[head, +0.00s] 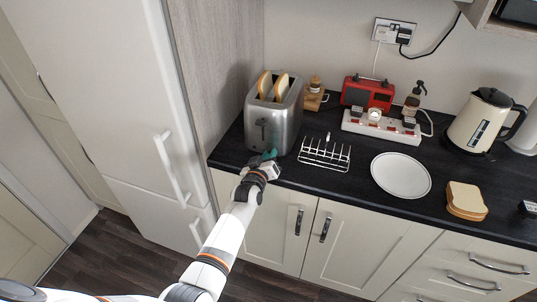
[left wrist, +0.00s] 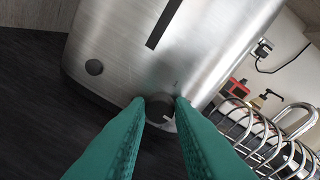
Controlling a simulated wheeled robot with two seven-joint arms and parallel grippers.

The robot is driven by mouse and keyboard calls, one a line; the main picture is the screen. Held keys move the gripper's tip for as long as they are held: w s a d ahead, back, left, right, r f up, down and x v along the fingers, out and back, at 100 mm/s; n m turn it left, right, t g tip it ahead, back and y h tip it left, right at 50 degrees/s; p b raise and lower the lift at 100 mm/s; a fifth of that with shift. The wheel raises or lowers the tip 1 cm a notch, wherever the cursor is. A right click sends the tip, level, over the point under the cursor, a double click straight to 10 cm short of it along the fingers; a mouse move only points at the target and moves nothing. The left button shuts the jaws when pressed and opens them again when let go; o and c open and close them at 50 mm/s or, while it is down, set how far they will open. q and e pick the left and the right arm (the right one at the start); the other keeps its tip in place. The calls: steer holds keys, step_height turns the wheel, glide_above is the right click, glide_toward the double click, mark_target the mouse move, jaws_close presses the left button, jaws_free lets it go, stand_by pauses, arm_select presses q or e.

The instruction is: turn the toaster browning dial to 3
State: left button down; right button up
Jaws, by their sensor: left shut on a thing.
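The silver toaster (head: 276,124) stands at the left end of the dark counter, with two slices of bread (head: 281,87) in its top. In the left wrist view its steel front (left wrist: 112,62) fills the upper part. The dark round browning dial (left wrist: 160,106) is low on that front, with a light mark on its face. My left gripper (head: 268,156) is at the toaster's lower front. Its green fingers (left wrist: 161,102) are shut on the dial, one on each side. Dial numbers are not readable. My right gripper is not in view.
A wire toast rack (head: 325,155) stands just right of the toaster, close to my left gripper. A white plate (head: 401,176), bread slices (head: 466,201), a red radio (head: 368,92), a power strip (head: 381,127) and a kettle (head: 480,122) are further right. A tall white fridge (head: 110,90) stands left.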

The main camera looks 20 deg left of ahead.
arm_select(q)
steer(key=shift+m, duration=0.5)
stand_by(0.3)
steer(key=c, duration=1.5)
jaws_free()
steer(key=shift+c, duration=0.2)
steer(key=s+r+b, duration=0.1)
steer(key=s, duration=1.1)
steer(key=shift+r, duration=0.4)
steer(key=shift+f, duration=0.1)
